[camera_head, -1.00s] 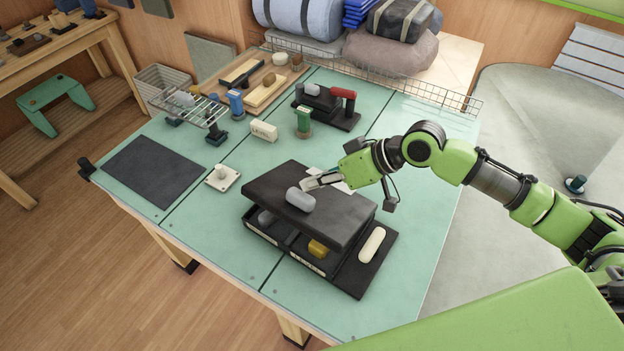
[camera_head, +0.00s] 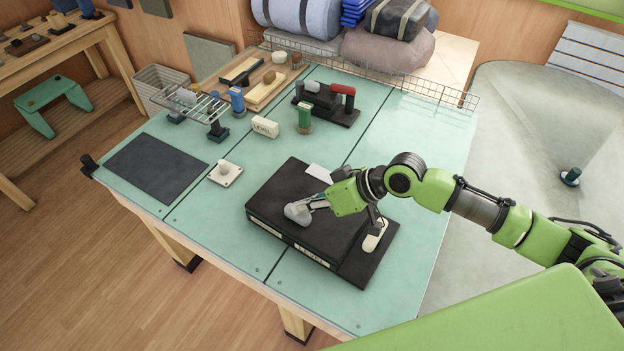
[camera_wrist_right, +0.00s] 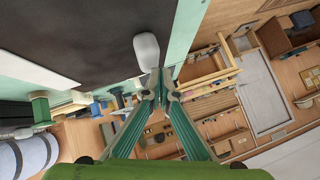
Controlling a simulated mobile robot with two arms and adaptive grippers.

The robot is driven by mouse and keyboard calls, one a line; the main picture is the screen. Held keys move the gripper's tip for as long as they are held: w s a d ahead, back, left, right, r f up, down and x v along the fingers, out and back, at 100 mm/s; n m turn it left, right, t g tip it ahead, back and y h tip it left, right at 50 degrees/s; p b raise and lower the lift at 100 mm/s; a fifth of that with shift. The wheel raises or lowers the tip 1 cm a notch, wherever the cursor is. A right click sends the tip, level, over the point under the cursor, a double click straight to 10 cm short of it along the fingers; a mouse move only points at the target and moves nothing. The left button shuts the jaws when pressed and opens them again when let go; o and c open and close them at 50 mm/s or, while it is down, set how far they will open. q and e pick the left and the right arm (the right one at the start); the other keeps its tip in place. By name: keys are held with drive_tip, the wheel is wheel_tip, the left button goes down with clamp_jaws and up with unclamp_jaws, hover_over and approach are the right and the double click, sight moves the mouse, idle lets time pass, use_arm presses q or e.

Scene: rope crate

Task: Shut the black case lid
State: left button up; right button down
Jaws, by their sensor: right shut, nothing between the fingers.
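The black case (camera_head: 290,190) sits on the green table, near its front. Its lid lies flat and level over the body, and the inside is hidden. A grey knob or handle (camera_head: 298,213) stands on the lid near its front edge; it also shows in the right wrist view (camera_wrist_right: 147,50). My right gripper (camera_head: 312,206) is shut and empty, its fingertips at the grey handle, apparently touching it. In the right wrist view its fingertips (camera_wrist_right: 159,84) are together just below the handle. My left gripper is not in view.
A cream rounded piece (camera_head: 375,235) lies on the black base right of the lid. A white square with a knob (camera_head: 225,173) and a dark mat (camera_head: 157,167) lie to the left.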

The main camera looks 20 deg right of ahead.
drive_tip(key=shift+w+d, duration=0.25)
drive_tip(key=shift+d, duration=0.05)
drive_tip(key=r+p, duration=0.5)
drive_tip(key=shift+s+a, duration=0.2)
drive_tip(key=shift+a, duration=0.1)
drive_tip(key=shift+s+d+b, duration=0.5)
drive_tip(key=shift+d+b, duration=0.1)
drive_tip(key=shift+b, duration=0.05)
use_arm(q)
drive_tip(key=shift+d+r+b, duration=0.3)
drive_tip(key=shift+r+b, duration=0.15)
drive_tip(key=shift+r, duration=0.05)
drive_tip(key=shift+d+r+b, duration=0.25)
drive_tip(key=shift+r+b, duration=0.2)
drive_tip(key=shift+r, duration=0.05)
use_arm(e)
drive_tip(key=s+d+r, duration=0.3)
drive_tip(key=s+r, duration=0.1)
drive_tip(key=r, duration=0.2)
drive_tip(key=shift+s+d, duration=0.2)
drive_tip(key=shift+d, duration=0.1)
